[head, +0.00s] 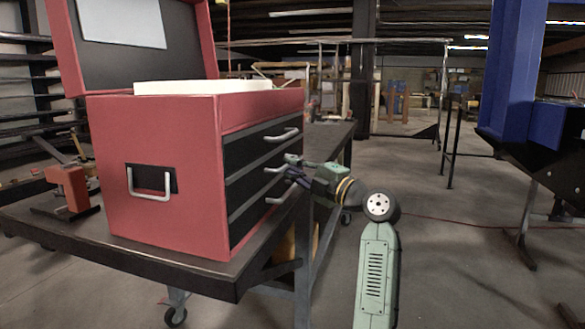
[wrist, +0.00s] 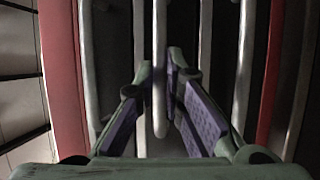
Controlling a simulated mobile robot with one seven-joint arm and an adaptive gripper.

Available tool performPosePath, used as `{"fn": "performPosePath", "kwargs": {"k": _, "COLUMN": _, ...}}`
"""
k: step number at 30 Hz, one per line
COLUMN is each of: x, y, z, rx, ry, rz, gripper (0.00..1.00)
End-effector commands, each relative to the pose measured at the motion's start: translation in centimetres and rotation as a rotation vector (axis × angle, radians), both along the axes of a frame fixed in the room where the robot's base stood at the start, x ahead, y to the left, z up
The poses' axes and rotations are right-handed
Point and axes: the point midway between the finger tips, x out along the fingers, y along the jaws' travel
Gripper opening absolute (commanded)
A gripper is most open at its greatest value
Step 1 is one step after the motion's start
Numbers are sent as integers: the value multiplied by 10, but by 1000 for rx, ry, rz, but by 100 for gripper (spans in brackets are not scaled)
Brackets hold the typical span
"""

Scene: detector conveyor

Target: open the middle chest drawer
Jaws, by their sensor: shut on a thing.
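A red tool chest (head: 165,165) with black drawer fronts stands on a dark table, its lid raised. The middle drawer (head: 243,185) looks flush with the drawers above and below it. Its light metal handle (head: 273,170) is partly hidden by my gripper (head: 289,169), which comes in from the right. In the wrist view the handle bar (wrist: 160,100) runs between my two fingers, and my gripper is shut on it. The top drawer handle (head: 285,135) and the bottom drawer handle (head: 281,196) are clear of the fingers.
The table (head: 120,258) extends under and behind the chest. A small orange tool (head: 72,190) stands on it at the left. A blue machine (head: 510,100) stands at the far right. The floor (head: 450,270) right of my arm is mostly open.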

Motion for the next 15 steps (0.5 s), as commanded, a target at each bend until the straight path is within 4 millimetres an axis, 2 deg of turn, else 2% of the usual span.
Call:
{"fn": "performPosePath", "kwargs": {"k": 9, "x": -1, "y": -2, "z": -1, "rx": -3, "ry": 0, "rz": 0, "gripper": 0}}
{"fn": "performPosePath", "kwargs": {"k": 15, "x": -7, "y": -22, "z": -3, "rx": -3, "ry": -2, "rz": -2, "gripper": 0}}
